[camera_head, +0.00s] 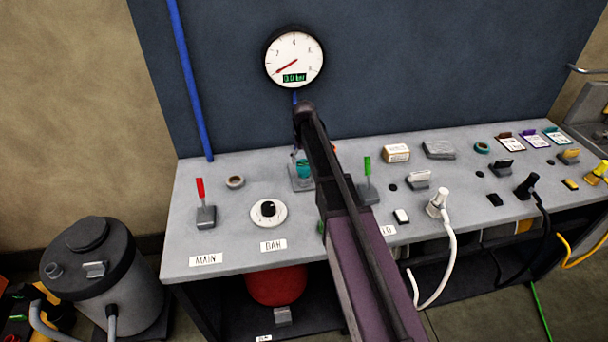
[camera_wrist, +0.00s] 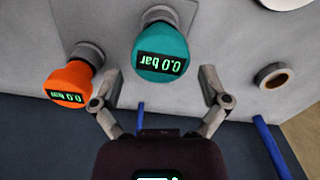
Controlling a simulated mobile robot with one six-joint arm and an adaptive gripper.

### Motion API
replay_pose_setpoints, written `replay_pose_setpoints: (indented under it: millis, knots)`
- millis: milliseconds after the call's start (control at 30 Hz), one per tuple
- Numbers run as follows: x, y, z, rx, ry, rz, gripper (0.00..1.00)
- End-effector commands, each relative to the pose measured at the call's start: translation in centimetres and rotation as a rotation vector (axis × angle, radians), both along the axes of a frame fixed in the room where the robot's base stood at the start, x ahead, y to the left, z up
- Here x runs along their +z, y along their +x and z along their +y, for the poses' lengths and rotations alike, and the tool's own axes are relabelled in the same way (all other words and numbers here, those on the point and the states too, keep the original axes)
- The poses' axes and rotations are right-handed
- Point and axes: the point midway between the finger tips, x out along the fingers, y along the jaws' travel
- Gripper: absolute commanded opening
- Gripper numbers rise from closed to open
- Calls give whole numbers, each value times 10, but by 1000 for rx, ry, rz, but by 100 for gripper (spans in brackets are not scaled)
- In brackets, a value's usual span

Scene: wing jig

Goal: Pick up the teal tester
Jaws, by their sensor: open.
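The teal tester (camera_wrist: 161,52) has a lit display reading 0.0 bar, upside down in the wrist view. It stands on a grey mount on the bench. In the head view the teal tester (camera_head: 303,170) is partly hidden by my arm. My gripper (camera_wrist: 160,76) is open and empty, with one finger on each side of the teal tester in the wrist view. In the head view my gripper is mostly hidden behind my arm.
An orange tester (camera_wrist: 68,82) stands close beside the teal one, near one finger. A grey ring (camera_wrist: 272,76) lies on the other side. The bench (camera_head: 225,225) also holds a red lever (camera_head: 201,190), a green lever (camera_head: 368,170) and a dial (camera_head: 268,211). A round gauge (camera_head: 294,57) hangs behind.

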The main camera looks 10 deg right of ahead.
Motion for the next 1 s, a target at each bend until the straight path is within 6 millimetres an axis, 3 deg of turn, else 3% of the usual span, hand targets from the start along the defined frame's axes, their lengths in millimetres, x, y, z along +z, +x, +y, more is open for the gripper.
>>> replay_pose_setpoints:
  millis: [367, 1000]
  knots:
    - [-6, 0, 1, 1, 0, 0, 95]
    - [-50, 2, 2, 1, 0, 0, 95]
